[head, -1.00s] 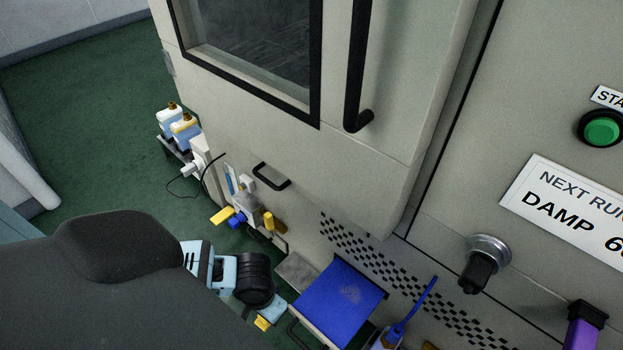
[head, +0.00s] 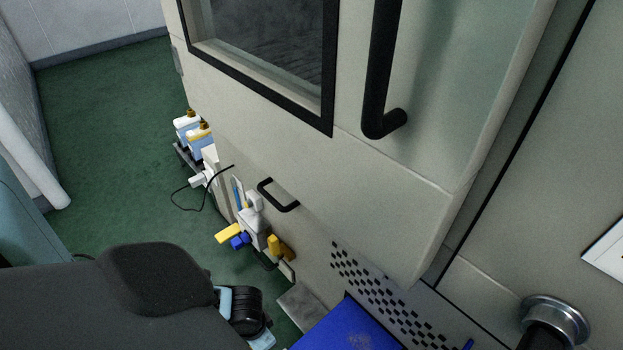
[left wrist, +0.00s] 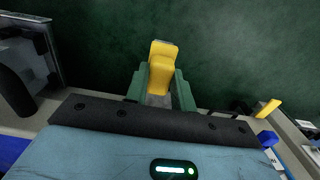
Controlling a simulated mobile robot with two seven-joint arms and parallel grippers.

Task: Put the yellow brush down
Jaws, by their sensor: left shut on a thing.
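The yellow brush (left wrist: 160,68) is held upright between the two green fingers of my left gripper (left wrist: 160,88) in the left wrist view. Its yellow end points away from the wrist over dark green floor, and nothing shows touching it there. The part between the fingers is partly hidden. In the head view my left wrist shows at the bottom edge; the brush and fingers are out of sight. My right gripper is in neither current view.
A blue-topped surface (head: 345,330) lies at the bottom beside the machine's perforated panel (head: 385,295). A rack on the machine side carries yellow pieces (head: 229,233) and a blue piece (head: 241,241). Bottles (head: 200,137) stand farther back. Green floor (head: 110,150) is open at left.

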